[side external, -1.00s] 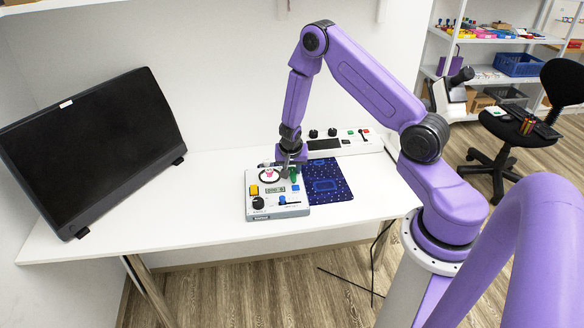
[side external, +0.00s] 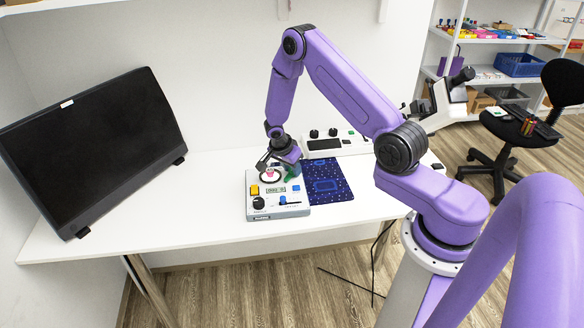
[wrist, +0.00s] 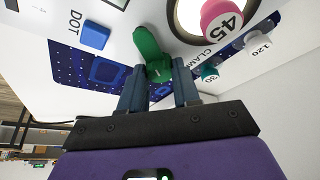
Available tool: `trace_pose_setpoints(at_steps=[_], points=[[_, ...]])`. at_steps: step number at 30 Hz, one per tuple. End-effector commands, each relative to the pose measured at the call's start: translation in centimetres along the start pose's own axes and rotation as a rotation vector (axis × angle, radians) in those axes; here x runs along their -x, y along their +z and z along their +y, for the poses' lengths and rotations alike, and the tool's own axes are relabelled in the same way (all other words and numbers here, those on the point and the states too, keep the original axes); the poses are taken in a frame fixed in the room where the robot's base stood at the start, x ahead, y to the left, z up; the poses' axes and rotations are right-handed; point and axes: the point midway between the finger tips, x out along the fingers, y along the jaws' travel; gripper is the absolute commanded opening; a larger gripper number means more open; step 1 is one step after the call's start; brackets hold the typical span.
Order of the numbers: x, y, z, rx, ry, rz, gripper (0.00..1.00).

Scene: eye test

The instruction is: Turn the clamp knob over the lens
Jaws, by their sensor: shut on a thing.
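A grey-white instrument box (side external: 301,211) stands on the desk. On its top, a pink piece marked 45 (wrist: 222,20) sits within a dark-rimmed ring; in the side view the pink piece (side external: 270,173) is small. A green knob (wrist: 146,45) with a long handle is beside the ring, near lettering that begins "CLAM". My gripper (wrist: 158,82) is shut on the green knob, its two blue-grey fingers on either side of the knob's end. In the side view my gripper (side external: 284,166) is tilted over the back of the box, with the green knob (side external: 290,176) partly hidden. I cannot tell which piece is the lens.
The box also carries a yellow button (side external: 254,190), a black knob (side external: 258,203) and a blue button (wrist: 95,35) by the word DOT. Pieces marked 30 (wrist: 209,72) and 120 (wrist: 257,43) are close by. A patterned blue mat (side external: 338,185) lies right; a monitor (side external: 90,145) stands left.

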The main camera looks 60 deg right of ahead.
Motion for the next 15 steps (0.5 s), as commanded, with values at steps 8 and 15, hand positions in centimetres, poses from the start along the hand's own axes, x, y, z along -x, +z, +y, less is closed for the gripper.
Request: trace_pose_setpoints(at_steps=[8,15], points=[[0.01,0.02,-0.31,-0.244,0.098,0.0,0.01],[-0.03,-0.05,-0.44,-0.456,0.185,-0.001,0.01]])
